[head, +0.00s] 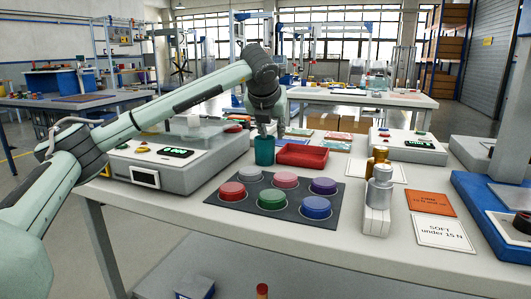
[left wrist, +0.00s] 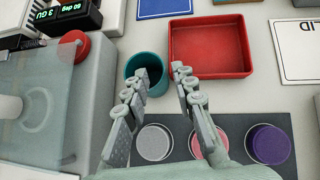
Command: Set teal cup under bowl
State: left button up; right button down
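The teal cup (head: 264,152) stands upright on the table, beside the left-hand machine and just left of the red tray (head: 302,156). In the left wrist view the teal cup (left wrist: 157,86) is partly hidden by one finger. My left gripper (head: 272,131) is over the cup, pointing down. In the left wrist view its two fingers (left wrist: 160,72) are apart with nothing between them, one in front of the cup and one towards the red tray (left wrist: 210,50). I cannot make out a bowl in either view. My right gripper is not in view.
A dark mat (head: 243,207) with several coloured round pads lies in front of the cup. The grey machine (head: 180,172) with a display is close on the left. A silver cylinder (head: 379,190) on a white block and two cards (head: 430,203) are to the right.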

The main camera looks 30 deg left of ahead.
pick_arm(q)
jog(key=shift+x, duration=1.45)
jog(key=shift+c, duration=0.6)
grip_shut()
jog(key=shift+r, duration=0.1)
